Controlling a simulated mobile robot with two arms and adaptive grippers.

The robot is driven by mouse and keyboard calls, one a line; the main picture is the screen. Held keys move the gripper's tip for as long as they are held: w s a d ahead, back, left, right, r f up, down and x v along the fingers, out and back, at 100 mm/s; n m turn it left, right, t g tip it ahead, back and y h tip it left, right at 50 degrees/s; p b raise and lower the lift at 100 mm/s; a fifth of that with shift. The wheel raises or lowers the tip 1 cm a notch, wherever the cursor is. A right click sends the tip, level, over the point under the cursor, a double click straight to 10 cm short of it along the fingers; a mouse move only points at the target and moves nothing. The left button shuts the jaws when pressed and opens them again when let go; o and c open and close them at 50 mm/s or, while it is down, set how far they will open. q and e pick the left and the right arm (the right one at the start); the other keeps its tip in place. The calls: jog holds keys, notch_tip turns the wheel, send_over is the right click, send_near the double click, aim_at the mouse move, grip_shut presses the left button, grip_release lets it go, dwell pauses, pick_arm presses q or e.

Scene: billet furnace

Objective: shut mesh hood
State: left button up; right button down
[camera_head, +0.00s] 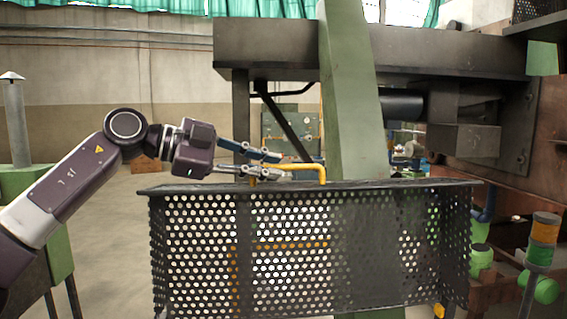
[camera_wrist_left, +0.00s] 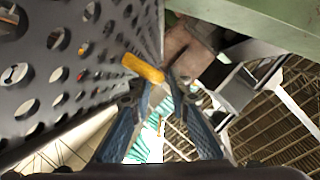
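The mesh hood (camera_head: 300,245) is a dark perforated metal panel with a solid top edge, in the front middle of the head view. A yellow bar handle (camera_head: 305,166) stands on its top edge. My left gripper (camera_head: 284,166) reaches in from the left, just above that edge, with its fingers apart at the handle's left part. In the left wrist view the perforated panel (camera_wrist_left: 60,62) fills the left side. The yellow handle (camera_wrist_left: 143,68) lies at the fingertips (camera_wrist_left: 158,82); contact cannot be told. My right gripper is not in view.
A signal post with orange and green sections (camera_head: 543,240) stands at the right. Open floor (camera_head: 115,225) shows left of the hood.

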aim_at(290, 166)
pick_arm(q)
jog(key=d, duration=0.2)
jog(key=w+d+p, duration=0.1)
jog(key=d, duration=0.1)
jog(key=shift+d+f, duration=0.15)
jog(key=shift+d, duration=0.1)
jog(key=shift+w+d+f+p, duration=0.1)
jog(key=shift+w+f+p, duration=0.05)
jog(key=shift+p, duration=0.2)
jog(key=shift+w+a+f, duration=0.2)
jog(key=shift+a, duration=0.05)
jog(key=shift+c, duration=0.5)
jog(key=shift+s+d+r, duration=0.1)
jog(key=shift+s+d, duration=0.05)
grip_shut()
